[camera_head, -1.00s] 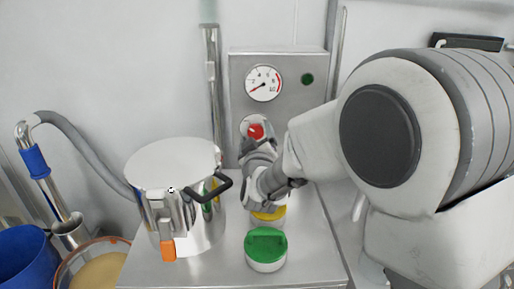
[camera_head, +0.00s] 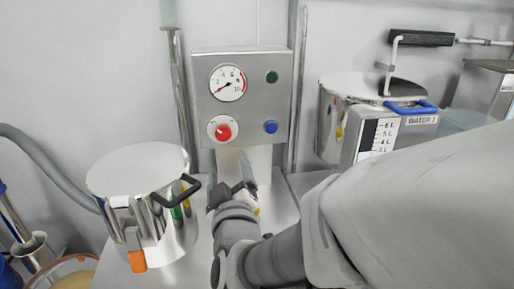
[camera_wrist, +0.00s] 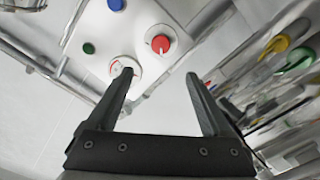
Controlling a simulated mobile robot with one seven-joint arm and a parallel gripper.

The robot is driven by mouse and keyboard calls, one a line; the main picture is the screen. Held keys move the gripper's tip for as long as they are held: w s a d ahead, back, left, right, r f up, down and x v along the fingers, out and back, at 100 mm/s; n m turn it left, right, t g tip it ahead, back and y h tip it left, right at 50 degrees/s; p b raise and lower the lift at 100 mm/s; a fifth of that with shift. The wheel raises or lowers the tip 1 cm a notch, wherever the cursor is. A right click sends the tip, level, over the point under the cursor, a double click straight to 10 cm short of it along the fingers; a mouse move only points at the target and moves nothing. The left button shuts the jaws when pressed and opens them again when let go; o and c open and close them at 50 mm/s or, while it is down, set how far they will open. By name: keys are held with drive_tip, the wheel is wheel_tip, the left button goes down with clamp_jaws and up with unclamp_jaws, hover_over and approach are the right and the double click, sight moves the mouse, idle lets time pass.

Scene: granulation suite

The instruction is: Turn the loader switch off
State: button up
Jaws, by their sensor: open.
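A red rotary knob (camera_head: 223,132) with a white pointer mark sits on a round white plate on the grey control box (camera_head: 203,100). I take it to be the loader switch, but its lettering is too small to read. It also shows in the wrist view (camera_wrist: 160,44), beyond the fingertips and a little above the middle of the gap. My gripper (camera_head: 237,182) is below the knob and apart from it. In the wrist view my gripper (camera_wrist: 158,76) is open, with nothing between its fingers.
The box also carries a gauge (camera_head: 228,83), a green button (camera_head: 272,77) and a blue button (camera_head: 270,127). A lidded steel vessel (camera_head: 138,170) with a black handle stands left of my gripper. A water container (camera_head: 385,135) stands right of the box. Open air lies before the knob.

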drive_tip(key=shift+s+d+b, duration=0.1)
drive_tip(key=shift+s+b, duration=0.3)
drive_tip(key=shift+s, duration=0.05)
drive_tip(key=s+d+f+m+g+h, duration=0.2)
drive_tip(key=s+d+m+g, duration=0.4)
drive_tip(key=d, duration=0.5)
drive_tip(key=s+d+f+m+g+h, duration=0.25)
drive_tip(key=s+d+m+g, duration=0.2)
drive_tip(key=s+d, duration=0.6)
wheel_tip(320, 180, up, 21)
drive_tip(key=d+g+p, duration=0.1)
drive_tip(key=d+p, duration=0.1)
drive_tip(key=p, duration=1.9)
drive_tip(key=shift+w, duration=0.2)
